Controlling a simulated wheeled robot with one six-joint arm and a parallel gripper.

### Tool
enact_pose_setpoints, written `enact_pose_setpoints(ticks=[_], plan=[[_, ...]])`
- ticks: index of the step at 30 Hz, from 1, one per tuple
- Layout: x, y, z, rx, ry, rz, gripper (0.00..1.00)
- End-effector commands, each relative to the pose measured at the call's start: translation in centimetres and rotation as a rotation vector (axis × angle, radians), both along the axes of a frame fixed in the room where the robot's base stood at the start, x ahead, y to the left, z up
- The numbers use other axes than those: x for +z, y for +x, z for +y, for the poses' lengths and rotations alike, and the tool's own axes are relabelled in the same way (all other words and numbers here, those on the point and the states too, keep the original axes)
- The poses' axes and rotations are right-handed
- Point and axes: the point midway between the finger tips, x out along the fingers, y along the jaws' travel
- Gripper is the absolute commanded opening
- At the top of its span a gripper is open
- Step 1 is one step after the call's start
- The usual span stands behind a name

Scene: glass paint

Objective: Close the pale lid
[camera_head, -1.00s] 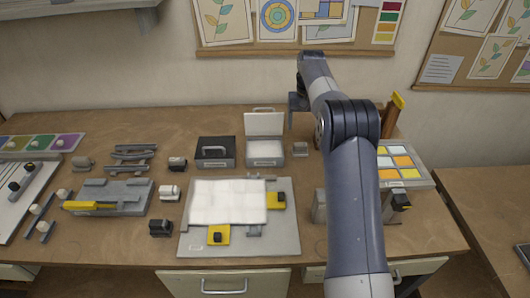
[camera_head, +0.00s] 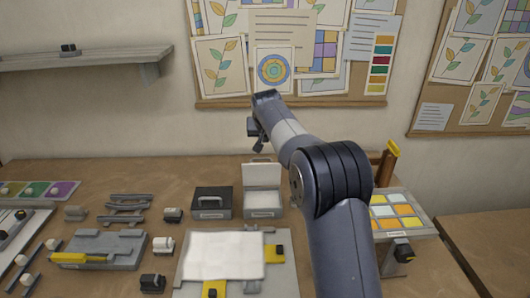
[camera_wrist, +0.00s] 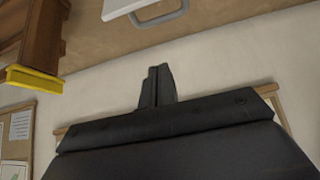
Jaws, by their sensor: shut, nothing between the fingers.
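The pale lid (camera_head: 262,174) stands upright and open at the back of its small pale box (camera_head: 264,204) on the workbench. A pale edge with a grey handle (camera_wrist: 160,12) shows at the top of the wrist view, likely the lid's. My gripper (camera_head: 258,146) is in the air above and behind the lid, in front of the wall, and looks apart from it. In the wrist view its fingers (camera_wrist: 156,70) are together with nothing between them.
A dark closed box with a handle (camera_head: 212,203) stands just left of the pale box. A white sheet (camera_head: 222,256) lies in front. A yellow-topped wooden post (camera_head: 392,148) and a tray of coloured squares (camera_head: 398,214) are at the right. A pinboard (camera_head: 300,50) hangs behind.

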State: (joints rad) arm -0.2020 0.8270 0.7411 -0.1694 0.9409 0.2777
Motion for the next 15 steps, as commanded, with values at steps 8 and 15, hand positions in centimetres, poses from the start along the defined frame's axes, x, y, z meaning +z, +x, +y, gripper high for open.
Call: enact_pose_setpoints(ticks=[8,15], plan=[[-1.8,1.6,0.2,0.000,0.002,-0.008,0.00],[-5.0,4.2,0.1,0.000,0.001,-0.008,0.00]])
